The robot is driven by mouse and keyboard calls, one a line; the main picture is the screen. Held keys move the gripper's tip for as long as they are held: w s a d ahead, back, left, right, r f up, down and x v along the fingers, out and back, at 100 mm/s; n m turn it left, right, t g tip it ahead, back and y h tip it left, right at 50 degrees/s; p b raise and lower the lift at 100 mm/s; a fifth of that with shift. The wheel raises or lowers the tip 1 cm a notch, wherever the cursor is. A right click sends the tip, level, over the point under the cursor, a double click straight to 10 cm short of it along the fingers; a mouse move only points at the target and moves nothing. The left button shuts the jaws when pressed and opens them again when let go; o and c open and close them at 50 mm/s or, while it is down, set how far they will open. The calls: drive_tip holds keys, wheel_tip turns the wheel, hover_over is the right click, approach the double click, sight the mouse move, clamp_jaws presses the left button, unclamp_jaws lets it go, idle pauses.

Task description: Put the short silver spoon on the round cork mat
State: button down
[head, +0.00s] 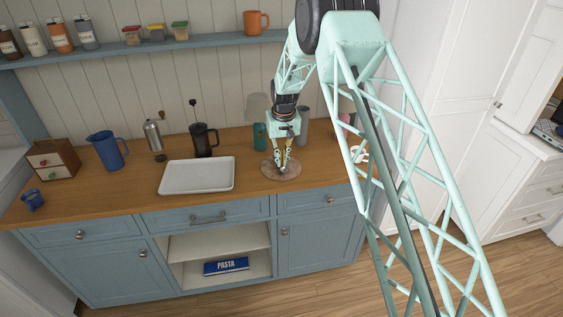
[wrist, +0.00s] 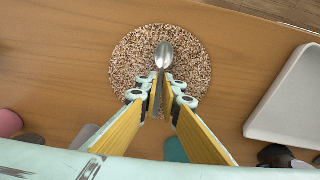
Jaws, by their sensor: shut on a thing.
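The short silver spoon (wrist: 164,55) is held in my gripper (wrist: 161,82), its bowl pointing away past the fingertips in the wrist view. The round cork mat (wrist: 130,60) lies on the wooden counter, and the spoon is over it. I cannot tell whether the spoon touches the mat. In the head view my gripper (head: 284,168) points down at the middle of the cork mat (head: 294,173); the spoon is too small to make out there.
A white tray (head: 197,188) lies on the counter left of the mat. A French press (head: 203,142), a teal bottle (head: 260,136) and a grey cup (head: 302,128) stand behind. A white mug (head: 361,154) is at the right. The counter in front of the mat is clear.

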drive_tip(key=shift+f, duration=0.3)
drive_tip(key=shift+f, duration=0.15)
drive_tip(key=c, duration=2.9)
unclamp_jaws()
drive_tip(key=shift+o, duration=0.2)
drive_tip(key=shift+r, duration=0.2)
wheel_tip(320, 180, up, 12)
drive_tip(key=s, duration=0.1)
drive_tip(key=shift+s+d, duration=0.2)
drive_tip(key=shift+d, duration=0.05)
